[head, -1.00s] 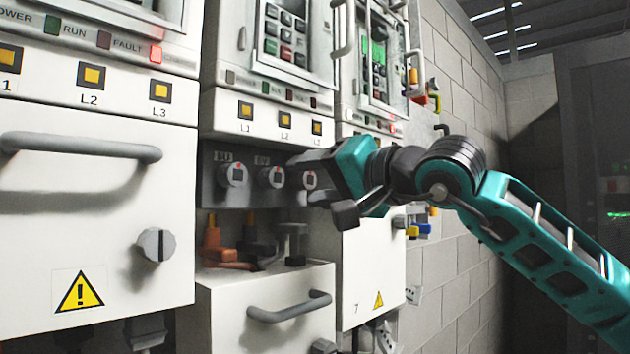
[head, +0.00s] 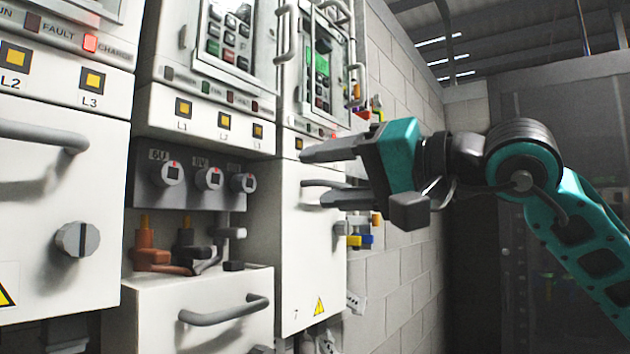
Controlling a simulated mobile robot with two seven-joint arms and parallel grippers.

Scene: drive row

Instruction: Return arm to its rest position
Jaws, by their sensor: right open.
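My right arm comes in from the right, teal and dark grey. Its gripper (head: 312,175) is open, its two grey fingers apart and pointing left, with nothing between them. It is in front of the right-hand white cabinet (head: 308,258), overlapping its upper door; I cannot tell whether it touches. My left gripper is not in the head view.
The middle cabinet has a recess with several round dials (head: 208,178) and cable plugs (head: 148,250). Its drawer handle (head: 226,311) sticks out below. A left cabinet has a knob (head: 77,239). A block wall (head: 400,270) runs behind; a dark panel (head: 560,270) stands right.

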